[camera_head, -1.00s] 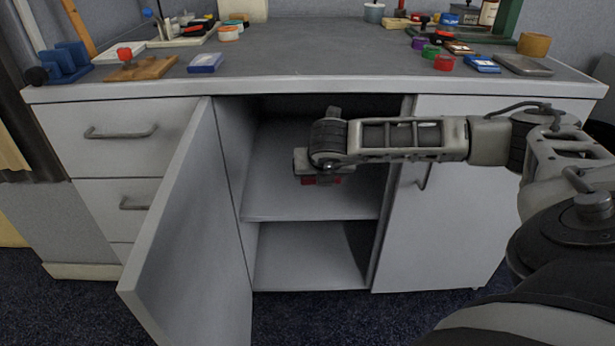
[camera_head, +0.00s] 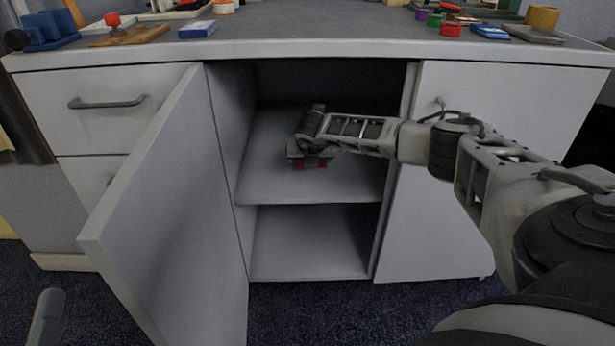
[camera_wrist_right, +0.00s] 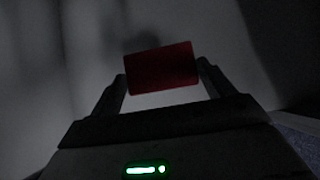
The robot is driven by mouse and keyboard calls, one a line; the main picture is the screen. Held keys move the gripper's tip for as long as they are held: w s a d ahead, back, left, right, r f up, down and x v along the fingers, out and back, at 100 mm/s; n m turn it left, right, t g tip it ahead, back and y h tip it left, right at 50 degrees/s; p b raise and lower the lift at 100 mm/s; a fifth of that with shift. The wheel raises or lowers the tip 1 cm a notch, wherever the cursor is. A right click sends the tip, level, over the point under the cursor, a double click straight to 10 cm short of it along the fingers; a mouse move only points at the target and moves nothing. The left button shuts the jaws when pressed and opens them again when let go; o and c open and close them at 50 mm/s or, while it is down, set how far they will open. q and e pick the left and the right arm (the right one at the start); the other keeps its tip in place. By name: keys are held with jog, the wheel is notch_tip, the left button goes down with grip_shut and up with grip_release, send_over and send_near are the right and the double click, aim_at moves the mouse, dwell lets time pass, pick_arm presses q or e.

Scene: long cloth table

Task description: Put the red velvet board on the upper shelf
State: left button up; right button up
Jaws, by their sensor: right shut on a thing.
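The red velvet board (camera_wrist_right: 160,68) is between the two fingers of my right gripper (camera_wrist_right: 163,76) in the dim right wrist view. In the head view my right gripper (camera_head: 311,158) is inside the open cabinet, over the upper shelf (camera_head: 300,190). Only small red bits of the board (camera_head: 300,164) show under the gripper there. The gripper is shut on the board. I cannot tell whether the board touches the shelf.
The cabinet door (camera_head: 165,210) stands open on the left of the opening. The lower shelf (camera_head: 305,243) is empty. The closed right door (camera_head: 445,215) is beside my right arm. The tabletop (camera_head: 330,30) above holds stamps, jars and blocks.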

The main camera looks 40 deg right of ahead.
aim_at(307, 178)
jog(key=shift+w+f, duration=0.5)
jog(key=shift+f, duration=0.1)
notch_tip(307, 178, down, 3)
jog(key=shift+w+d+f+b, duration=0.1)
jog(key=shift+w+b, duration=0.05)
jog(key=shift+b, duration=1.1)
pick_arm(q)
jog(key=r+m+h, duration=0.2)
jog(key=m, duration=0.1)
jog(key=s+r+m+t+h, duration=0.1)
jog(key=r+m+h, duration=0.1)
jog(key=r+m, duration=0.1)
jog(key=shift+s+r, duration=0.15)
